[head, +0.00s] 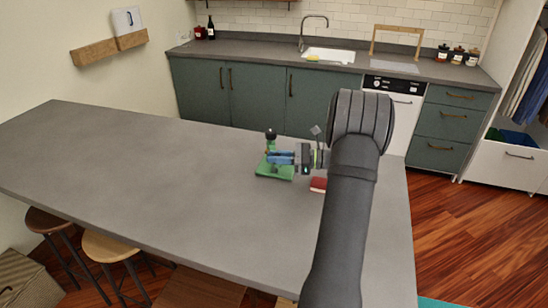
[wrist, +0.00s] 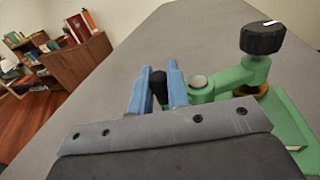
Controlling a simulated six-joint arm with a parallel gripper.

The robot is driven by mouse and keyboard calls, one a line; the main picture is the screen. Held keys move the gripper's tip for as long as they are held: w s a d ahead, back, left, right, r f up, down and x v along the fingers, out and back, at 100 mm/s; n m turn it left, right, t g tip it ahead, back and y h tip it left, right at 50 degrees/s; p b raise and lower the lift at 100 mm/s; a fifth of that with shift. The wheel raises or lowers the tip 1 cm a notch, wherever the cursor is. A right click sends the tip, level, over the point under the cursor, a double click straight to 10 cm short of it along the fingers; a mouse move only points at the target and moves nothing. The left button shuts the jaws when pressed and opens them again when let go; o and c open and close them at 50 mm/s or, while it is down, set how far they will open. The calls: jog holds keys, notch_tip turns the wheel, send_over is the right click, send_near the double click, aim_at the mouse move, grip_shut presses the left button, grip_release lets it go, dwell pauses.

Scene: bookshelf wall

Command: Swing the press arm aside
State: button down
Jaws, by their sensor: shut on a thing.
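The green press (head: 275,171) stands on the grey counter in the head view, with a black knob (head: 270,134) on top. In the wrist view the black knob (wrist: 263,38) sits on a green post at the right, with a brass-coloured ring below it. The green press arm (wrist: 212,86) runs left from the post and carries a grey round cap. My gripper (wrist: 160,72) has its two blue fingers on either side of a black upright peg (wrist: 159,88) at the arm's left end and is shut on it. The fingers hide part of the peg and arm.
A small red block (head: 318,184) lies on the counter beside my gripper. The grey counter (head: 150,150) is bare to the left. Stools (head: 105,246) stand below its near edge. In the wrist view a bookshelf (wrist: 72,58) stands far off beyond the counter.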

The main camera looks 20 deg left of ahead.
jog(key=shift+w+d+n+g+h, duration=0.2)
jog(key=shift+n+g+h, duration=0.15)
jog(key=shift+n+g, duration=0.45)
jog(key=shift+w+d+n+g+h, duration=0.15)
jog(key=shift+n+g+h, duration=0.3)
jog(key=shift+g, duration=0.65)
jog(key=c, duration=1.4)
grip_release()
jog(key=shift+c, duration=0.2)
jog(key=v, duration=0.7)
jog(key=shift+d, duration=0.3)
